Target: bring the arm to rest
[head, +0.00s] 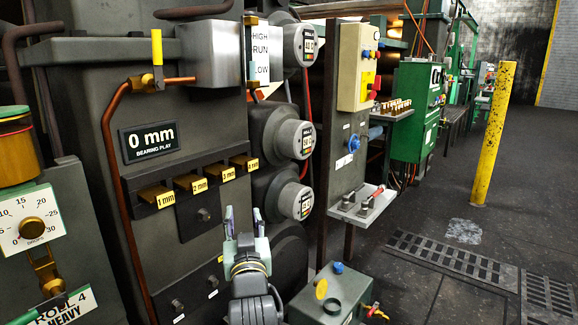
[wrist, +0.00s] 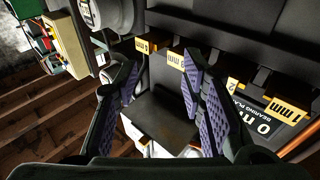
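My gripper (head: 243,222) points up in front of the grey machine housing, just right of and below the row of shim slots. In the wrist view my gripper (wrist: 160,88) has its purple-padded fingers spread apart, with nothing held between them. A dark flat plate (wrist: 165,122) shows behind the gap between the fingers. My arm comes up from the bottom edge of the head view. The rest of my arm is hidden below the frame.
Yellow-labelled shim slots (head: 188,185) sit on the housing under the "0 mm" sign (head: 148,141). Round grey drives (head: 296,139) stand close to the right of the gripper. A green box (head: 330,298) stands low at right. Floor (head: 480,185) is open farther right, past a yellow post (head: 494,135).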

